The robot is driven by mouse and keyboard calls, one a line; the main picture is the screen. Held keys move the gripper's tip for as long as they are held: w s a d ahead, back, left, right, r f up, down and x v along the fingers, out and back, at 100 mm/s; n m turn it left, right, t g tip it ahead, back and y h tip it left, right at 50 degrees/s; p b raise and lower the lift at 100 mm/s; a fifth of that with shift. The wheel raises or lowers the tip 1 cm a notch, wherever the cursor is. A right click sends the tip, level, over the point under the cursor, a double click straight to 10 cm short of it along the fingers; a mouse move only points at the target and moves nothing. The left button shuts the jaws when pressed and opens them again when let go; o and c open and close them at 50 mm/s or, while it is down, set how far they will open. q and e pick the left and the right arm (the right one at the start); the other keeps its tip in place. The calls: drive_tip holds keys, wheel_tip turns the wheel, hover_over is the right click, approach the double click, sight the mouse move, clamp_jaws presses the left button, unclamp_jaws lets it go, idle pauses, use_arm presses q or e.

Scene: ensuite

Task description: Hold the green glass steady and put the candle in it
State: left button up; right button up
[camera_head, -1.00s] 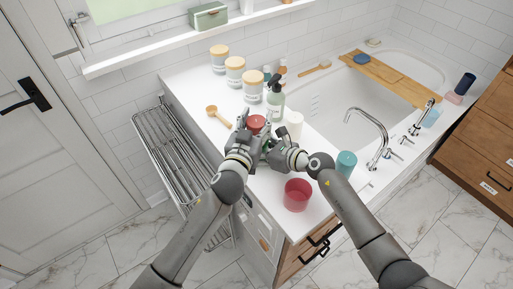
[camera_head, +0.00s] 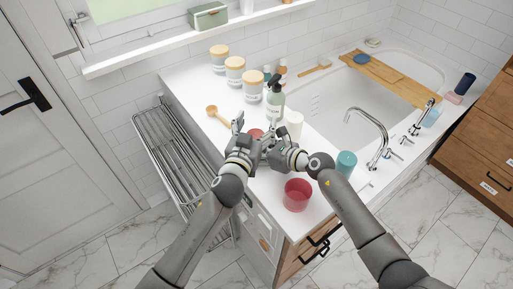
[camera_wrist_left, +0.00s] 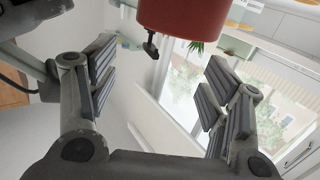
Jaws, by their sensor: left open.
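The red candle (camera_head: 256,132) is partly hidden between my two hands over the counter. In the left wrist view, the red candle (camera_wrist_left: 183,18) shows at the top, beyond the fingertips, with a small dark part below it. My left gripper (camera_head: 248,134) is beside the candle; its fingers are apart in the left wrist view (camera_wrist_left: 160,70), with nothing between their pads. My right gripper (camera_head: 277,146) is close on the right; its fingers overlap the left hand, so its grip cannot be made out. The green glass is not clearly visible; the hands cover that spot.
A pink-red cup (camera_head: 297,194) stands near the front counter edge. A teal cup (camera_head: 346,164) is right of my right arm. A soap bottle (camera_head: 275,102), a white bottle (camera_head: 294,125), jars (camera_head: 252,85) and a wooden spoon (camera_head: 218,117) stand or lie behind the hands.

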drive_tip(key=shift+s+f, duration=0.1)
drive_tip(key=shift+f, duration=0.05)
use_arm(q)
drive_tip(key=v, duration=0.8)
use_arm(e)
drive_tip(key=o, duration=1.2)
drive_tip(key=shift+c, duration=0.2)
